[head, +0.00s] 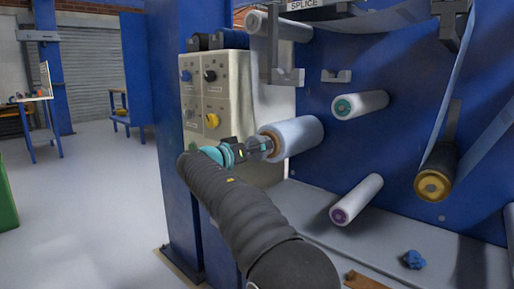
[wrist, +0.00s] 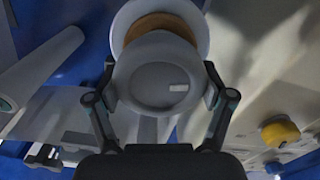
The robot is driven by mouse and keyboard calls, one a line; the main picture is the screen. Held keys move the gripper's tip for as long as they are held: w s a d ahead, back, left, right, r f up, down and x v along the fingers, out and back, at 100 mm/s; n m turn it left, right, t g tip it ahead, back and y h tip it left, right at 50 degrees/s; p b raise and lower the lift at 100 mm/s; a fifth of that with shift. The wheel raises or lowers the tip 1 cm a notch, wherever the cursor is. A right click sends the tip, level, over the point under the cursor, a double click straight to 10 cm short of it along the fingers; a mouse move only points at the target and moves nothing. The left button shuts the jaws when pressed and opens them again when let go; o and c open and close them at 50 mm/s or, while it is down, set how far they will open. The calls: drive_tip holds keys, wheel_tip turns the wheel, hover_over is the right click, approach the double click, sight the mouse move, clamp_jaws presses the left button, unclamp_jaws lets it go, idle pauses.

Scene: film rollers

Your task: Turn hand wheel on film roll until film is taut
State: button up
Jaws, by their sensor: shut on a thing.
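The film roll (head: 297,134) is a pale blue-white cylinder standing out from the blue machine panel. A round grey hand wheel (wrist: 150,85) sits at its near end, in front of a brown core (wrist: 160,25). In the wrist view my gripper (wrist: 162,82) has one finger on each side of the hand wheel and is shut on it. In the head view my gripper (head: 252,148) reaches the roll's end from the left and partly hides the wheel. A blue-grey film strip (head: 450,95) runs down to a black roller with a gold end (head: 433,183).
A control box (head: 212,95) with knobs is left of the roll; its yellow knob (wrist: 280,132) shows in the wrist view. Rollers with a green end (head: 360,104) and purple end (head: 356,200) stick out at right. A blue object (head: 413,259) lies on the ledge. Open floor is left.

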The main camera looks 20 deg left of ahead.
drive_tip(key=n+p, duration=0.1)
drive_tip(key=n, duration=0.3)
drive_tip(key=shift+w+a+n+p, duration=0.1)
drive_tip(key=shift+n+p, duration=0.55)
drive_tip(key=shift+n, duration=1.45)
drive_tip(key=o, duration=1)
drive_tip(key=shift+f, duration=0.1)
drive_tip(key=shift+o, duration=0.2)
drive_tip(key=v, duration=1.2)
drive_tip(key=shift+n, duration=0.3)
